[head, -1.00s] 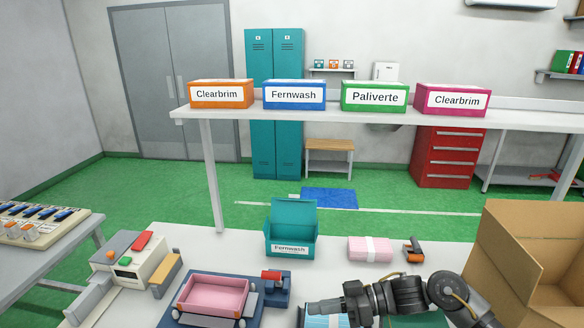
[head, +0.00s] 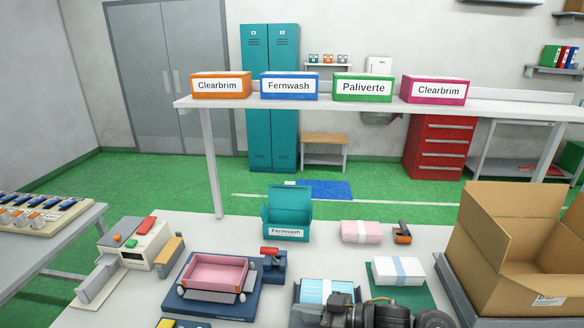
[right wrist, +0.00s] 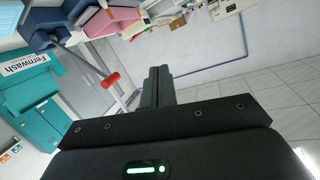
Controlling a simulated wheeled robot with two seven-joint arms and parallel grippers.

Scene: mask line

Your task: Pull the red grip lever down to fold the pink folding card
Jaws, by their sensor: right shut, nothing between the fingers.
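The pink folding card (head: 218,272) sits as an open tray with raised sides on a navy fixture (head: 205,308). The red grip lever (head: 270,250) stands raised at the fixture's right side. In the right wrist view, its red knob (right wrist: 110,80) is on a grey rod, left of my fingers, and the pink card (right wrist: 92,18) is at the top left. My right gripper (head: 338,302) is shut and empty, to the right of and nearer than the lever, apart from it. It also shows in the right wrist view (right wrist: 157,75). My left gripper is not in view.
A teal Fernwash box (head: 287,215) stands open behind the lever. A pink packet (head: 361,232), a white packet (head: 398,271) and a cardboard box (head: 495,250) are to the right. A blue-and-white mask stack (head: 327,290) lies near my right gripper. A beige machine (head: 135,245) stands left.

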